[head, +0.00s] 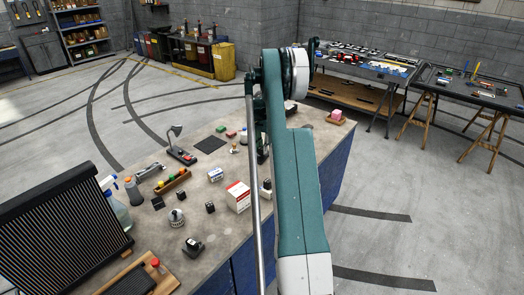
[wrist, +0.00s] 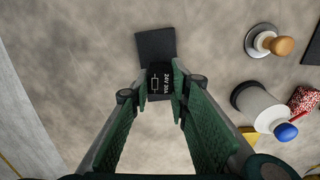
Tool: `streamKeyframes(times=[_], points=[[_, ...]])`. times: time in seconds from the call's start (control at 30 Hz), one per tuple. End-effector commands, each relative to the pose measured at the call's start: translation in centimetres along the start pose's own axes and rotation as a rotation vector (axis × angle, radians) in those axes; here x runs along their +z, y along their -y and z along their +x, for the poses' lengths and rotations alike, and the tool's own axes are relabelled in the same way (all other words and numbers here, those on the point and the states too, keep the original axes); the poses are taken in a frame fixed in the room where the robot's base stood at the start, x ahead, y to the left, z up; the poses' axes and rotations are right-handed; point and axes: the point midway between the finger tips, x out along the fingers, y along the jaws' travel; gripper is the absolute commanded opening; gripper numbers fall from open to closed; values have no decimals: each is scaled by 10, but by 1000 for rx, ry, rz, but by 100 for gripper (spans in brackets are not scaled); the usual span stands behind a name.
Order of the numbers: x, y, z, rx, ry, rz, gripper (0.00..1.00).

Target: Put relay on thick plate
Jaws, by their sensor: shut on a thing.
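My gripper (wrist: 159,92) is shut on the relay (wrist: 160,77), a small black block with white print, held between the two green fingers in the wrist view. A dark grey square plate (wrist: 155,43) lies just beyond the relay and looks like the thick plate. The relay overlaps the plate's near edge in this view; I cannot tell whether they touch. In the head view my arm hides the plate, and the relay cannot be made out.
A wooden-knobbed piece (wrist: 276,44), a blue-tipped cylinder (wrist: 262,108) and a red speckled object (wrist: 304,101) stand right of the gripper. The bench top left of the plate is clear. In the head view a red-and-white box (head: 238,197) stands on the bench (head: 140,235) near my arm.

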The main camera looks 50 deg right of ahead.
Motion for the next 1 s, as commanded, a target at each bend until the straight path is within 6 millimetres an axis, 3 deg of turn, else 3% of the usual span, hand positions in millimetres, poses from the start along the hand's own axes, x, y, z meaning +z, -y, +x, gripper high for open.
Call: streamKeyframes(times=[0.57,0.6,0.7,1.0], points=[[0,0,12,0,0,0,7],[0,0,12,0,0,0,22],[0,0,12,0,0,0,34],[0,0,11,0,0,0,34]])
